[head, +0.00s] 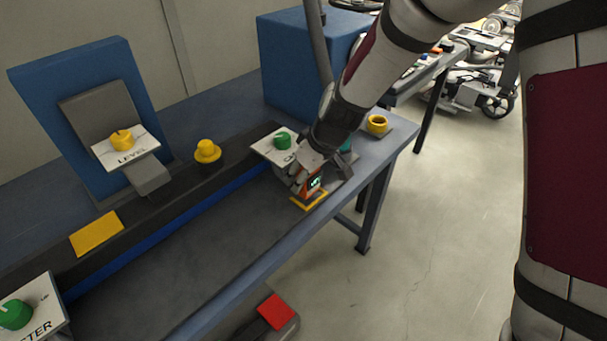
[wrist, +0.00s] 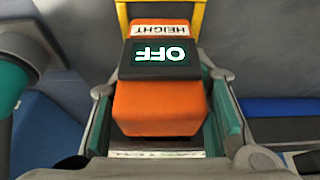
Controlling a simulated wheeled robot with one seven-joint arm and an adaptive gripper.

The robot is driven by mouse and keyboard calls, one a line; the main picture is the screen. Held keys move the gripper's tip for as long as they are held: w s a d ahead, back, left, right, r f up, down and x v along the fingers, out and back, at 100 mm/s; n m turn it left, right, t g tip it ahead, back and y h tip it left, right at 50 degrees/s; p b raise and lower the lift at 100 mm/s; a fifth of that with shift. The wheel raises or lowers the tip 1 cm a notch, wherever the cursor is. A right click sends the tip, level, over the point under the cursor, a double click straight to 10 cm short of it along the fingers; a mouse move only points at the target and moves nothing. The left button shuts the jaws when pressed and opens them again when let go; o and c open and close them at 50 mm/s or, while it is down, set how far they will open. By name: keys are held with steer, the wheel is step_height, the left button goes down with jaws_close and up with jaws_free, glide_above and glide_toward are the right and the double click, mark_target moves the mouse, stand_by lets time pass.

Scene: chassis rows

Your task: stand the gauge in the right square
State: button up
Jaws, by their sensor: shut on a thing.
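The gauge (head: 311,184) is a small orange block with a dark display. In the wrist view the gauge (wrist: 158,105) shows OFF on its display and a HEIGHT label. My gripper (head: 316,178) is shut on it, with a finger on each side; the wrist view shows the gripper (wrist: 163,90) too. A yellow outlined square (head: 312,204) lies on the bench near its front edge, at the gauge's foot. Its yellow border (wrist: 204,14) shows beyond the gauge in the wrist view. Whether the gauge touches the bench is hidden.
A panel with a green knob (head: 282,140) stands close behind my gripper. The grey bench top (head: 190,260) to the left is clear.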

steer(key=shift+f+b, duration=0.85)
steer(key=shift+b, duration=0.1)
stand_by(0.6)
steer(key=o, duration=1.4)
steer(key=v, duration=1.2)
steer(key=s+d+r+m+t+h+p, duration=0.15)
steer(key=s+d+r+m+p, duration=0.25)
steer(key=s+d+r, duration=0.8)
steer(key=s+d+r+m+p, duration=0.1)
steer(key=s+d+r+m, duration=0.1)
steer(key=s, duration=0.3)
steer(key=s+d+r+m+h+p, duration=0.1)
steer(key=s+d+r+m, duration=0.1)
steer(key=s, duration=0.3)
steer(key=s+d+r+m+h+p, duration=0.1)
steer(key=s+d+r+m+p, duration=0.1)
steer(key=s+d, duration=0.2)
steer(key=shift+s+d, duration=0.25)
steer(key=shift+s, duration=0.6)
